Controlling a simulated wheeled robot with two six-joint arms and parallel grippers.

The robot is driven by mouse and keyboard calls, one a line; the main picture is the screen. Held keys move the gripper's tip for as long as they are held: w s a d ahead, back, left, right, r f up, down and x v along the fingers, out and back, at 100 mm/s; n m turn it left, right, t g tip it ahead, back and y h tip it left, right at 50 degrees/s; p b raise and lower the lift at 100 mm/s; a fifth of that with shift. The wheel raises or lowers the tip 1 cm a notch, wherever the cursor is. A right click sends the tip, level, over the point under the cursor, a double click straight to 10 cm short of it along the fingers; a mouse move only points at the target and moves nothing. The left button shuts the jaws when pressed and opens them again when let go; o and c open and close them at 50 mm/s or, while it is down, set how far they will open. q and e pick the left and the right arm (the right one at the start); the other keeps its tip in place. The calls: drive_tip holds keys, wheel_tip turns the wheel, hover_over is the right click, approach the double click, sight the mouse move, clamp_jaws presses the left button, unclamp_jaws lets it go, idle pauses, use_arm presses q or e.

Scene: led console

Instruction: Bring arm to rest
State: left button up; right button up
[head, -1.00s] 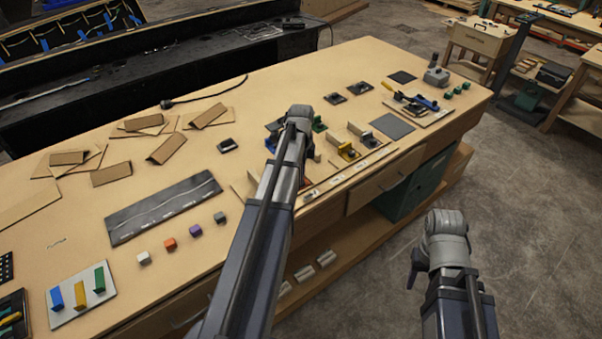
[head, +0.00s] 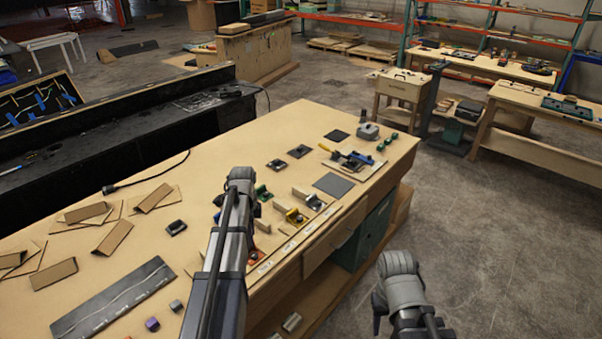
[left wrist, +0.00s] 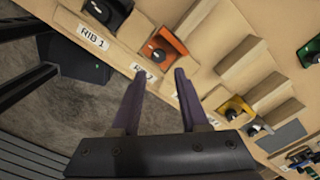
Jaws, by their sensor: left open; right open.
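My left arm reaches over the workbench (head: 120,214) in the head view, its wrist (head: 240,180) above the row of small coloured switch blocks; its fingers are hidden there. In the left wrist view, my left gripper (left wrist: 156,80) is open and empty, its two dark fingers pointing at the labelled front strip of the console. An orange switch block (left wrist: 163,48) lies just beyond the fingertips, apart from them. My right arm (head: 400,285) is off the bench's front side, over the floor; its fingers do not show clearly.
A yellow switch block (left wrist: 236,108) and a black one (left wrist: 106,12) flank the orange one. Cardboard pieces (head: 115,237) and a dark strip panel (head: 112,300) lie on the bench's left part. Tools and a grey pad (head: 333,185) lie to the right. Open floor (head: 480,220) lies right of the bench.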

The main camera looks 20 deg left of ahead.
use_arm(q)
drive_tip(key=s+d+f+n+b, duration=0.2)
drive_tip(key=s+d, duration=0.3)
drive_tip(key=d, duration=0.5)
drive_tip(key=s+d+f+n+b, duration=0.3)
drive_tip(key=s+d, duration=0.3)
drive_tip(key=d, duration=0.5)
drive_tip(key=s+d+f+n+y+b, duration=0.1)
drive_tip(key=s+d+f+n+b, duration=0.2)
drive_tip(key=s+d, duration=0.3)
drive_tip(key=d+n, duration=0.1)
drive_tip(key=d, duration=0.4)
drive_tip(key=shift+n, duration=0.4)
